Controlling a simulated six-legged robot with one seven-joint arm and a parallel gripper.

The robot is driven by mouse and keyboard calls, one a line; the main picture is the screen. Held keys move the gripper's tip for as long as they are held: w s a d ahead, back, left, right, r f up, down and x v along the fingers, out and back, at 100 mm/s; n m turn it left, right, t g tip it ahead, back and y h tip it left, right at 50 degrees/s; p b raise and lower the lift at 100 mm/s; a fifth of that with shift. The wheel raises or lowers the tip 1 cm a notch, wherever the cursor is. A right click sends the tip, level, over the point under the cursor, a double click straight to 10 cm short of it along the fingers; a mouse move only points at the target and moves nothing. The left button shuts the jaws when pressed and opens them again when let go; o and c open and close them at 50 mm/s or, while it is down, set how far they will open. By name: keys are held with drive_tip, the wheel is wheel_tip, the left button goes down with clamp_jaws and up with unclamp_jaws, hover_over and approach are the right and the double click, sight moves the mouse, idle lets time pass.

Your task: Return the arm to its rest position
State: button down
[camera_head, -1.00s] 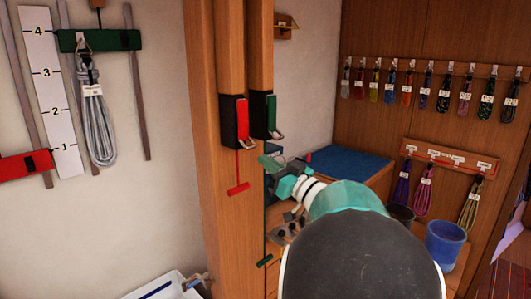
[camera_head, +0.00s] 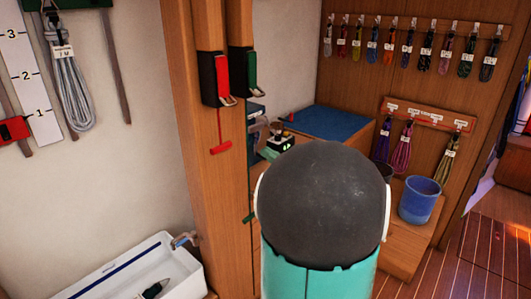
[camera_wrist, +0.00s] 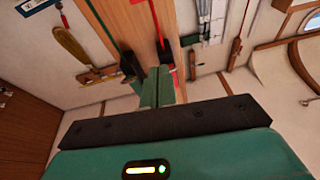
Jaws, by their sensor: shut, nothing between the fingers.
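My gripper (camera_wrist: 158,88) shows in the wrist view, its two green fingers pressed together with nothing between them. The fingers point toward a wooden post (camera_wrist: 150,30) and a red strap, apart from them as far as I can tell. In the head view my arm's dark rounded link (camera_head: 322,205) and teal section fill the lower middle. They hide most of what is behind, and I cannot make out the fingers there.
A wooden post (camera_head: 208,180) with red (camera_head: 217,80) and green (camera_head: 243,75) clutch levers stands left of my arm. A white bin (camera_head: 135,268) is lower left. A blue bucket (camera_head: 419,199) and blue-topped counter (camera_head: 325,135) are right. Coiled lines (camera_head: 403,148) hang behind.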

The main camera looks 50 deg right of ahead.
drive_tip(key=w+a+f+n+g+y, duration=0.15)
drive_tip(key=a+g+y, duration=0.25)
drive_tip(key=a, duration=0.7)
drive_tip(key=w+a+f+g+y, duration=0.15)
drive_tip(key=a+g+y, duration=0.35)
drive_tip(key=a, duration=0.6)
drive_tip(key=s+a+f+m+g+h, duration=0.1)
drive_tip(key=s+a+f+g+h, duration=0.2)
drive_tip(key=s+a+h, duration=0.2)
drive_tip(key=s+a+f+m+g+h, duration=0.1)
drive_tip(key=s+a+f+g+h, duration=0.2)
drive_tip(key=s+a+h, duration=0.2)
drive_tip(key=s+a, duration=0.2)
drive_tip(key=shift+s+a+g+h, duration=0.15)
drive_tip(key=shift+s+g+h, duration=0.15)
drive_tip(key=shift+s+h, duration=0.1)
